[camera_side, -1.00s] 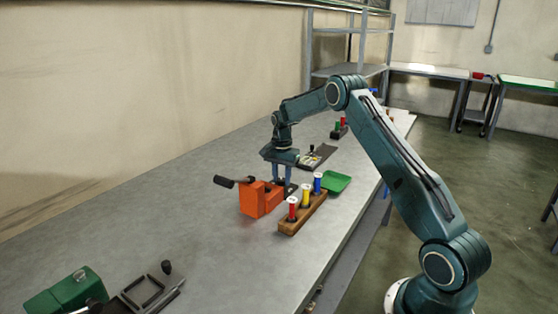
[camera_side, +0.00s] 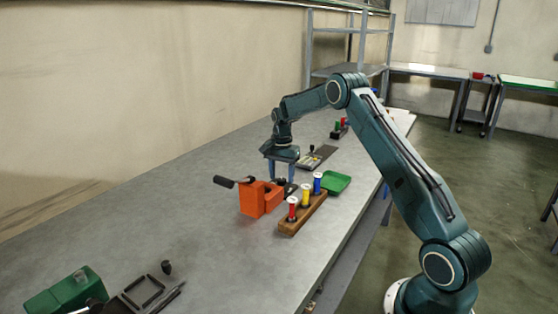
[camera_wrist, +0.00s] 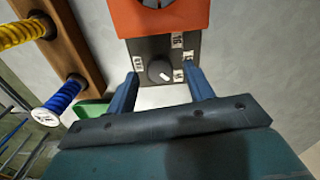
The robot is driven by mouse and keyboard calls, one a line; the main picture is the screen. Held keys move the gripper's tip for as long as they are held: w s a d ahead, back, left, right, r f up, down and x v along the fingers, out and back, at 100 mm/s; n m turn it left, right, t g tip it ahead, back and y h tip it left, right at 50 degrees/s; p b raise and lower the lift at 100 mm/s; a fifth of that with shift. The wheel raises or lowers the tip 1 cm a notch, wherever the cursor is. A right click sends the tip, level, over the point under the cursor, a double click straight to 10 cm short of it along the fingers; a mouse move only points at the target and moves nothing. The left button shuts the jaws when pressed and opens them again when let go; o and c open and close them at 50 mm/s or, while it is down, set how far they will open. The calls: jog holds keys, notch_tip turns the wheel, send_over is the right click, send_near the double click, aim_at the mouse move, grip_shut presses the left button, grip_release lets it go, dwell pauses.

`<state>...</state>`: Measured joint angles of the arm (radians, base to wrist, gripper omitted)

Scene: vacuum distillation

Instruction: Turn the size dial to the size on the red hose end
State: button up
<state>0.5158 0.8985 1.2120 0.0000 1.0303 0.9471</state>
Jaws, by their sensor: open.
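The size dial (camera_wrist: 160,71) is a round black knob with a white pointer mark, on a dark plate (camera_wrist: 149,47) fixed to the orange machine (camera_side: 254,198). White labels sit around the knob; their print is mostly too small to read surely. The pointer slants toward the lower right. My gripper (camera_wrist: 162,74) is open and empty, its two blue fingers on either side of the knob and apart from it. In the side view my gripper (camera_side: 281,176) is above the plate end of the machine. The red hose (camera_side: 292,212) stands upright with a white end, its marking unreadable.
The red hose shares a wooden rack (camera_side: 303,215) with a yellow hose (camera_side: 306,196) and a blue hose (camera_side: 317,184). A green tray (camera_side: 337,182) lies behind. The machine's black lever (camera_side: 225,181) sticks out left.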

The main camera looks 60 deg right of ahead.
aim_at(282, 179)
notch_tip(282, 179, up, 13)
dwell(0.6)
jog(key=s+a+r+n+t, duration=0.1)
jog(key=s+a+r+n, duration=0.3)
jog(key=s+a+r, duration=0.4)
jog(key=s+a+r+n+t, duration=0.2)
jog(key=s+a+r+n, duration=0.3)
jog(key=a, duration=0.5)
jog(key=s+a+f+n+t, duration=0.1)
jog(key=s+a+n, duration=0.3)
jog(key=s, duration=0.6)
jog(key=s+a+f+n+t, duration=0.1)
jog(key=s+a+f+n, duration=0.2)
jog(key=s+a, duration=0.4)
jog(key=s, duration=0.3)
jog(key=shift+s+f+n+t, duration=0.2)
jog(key=shift+f+n+t, duration=0.1)
jog(key=shift+n, duration=0.1)
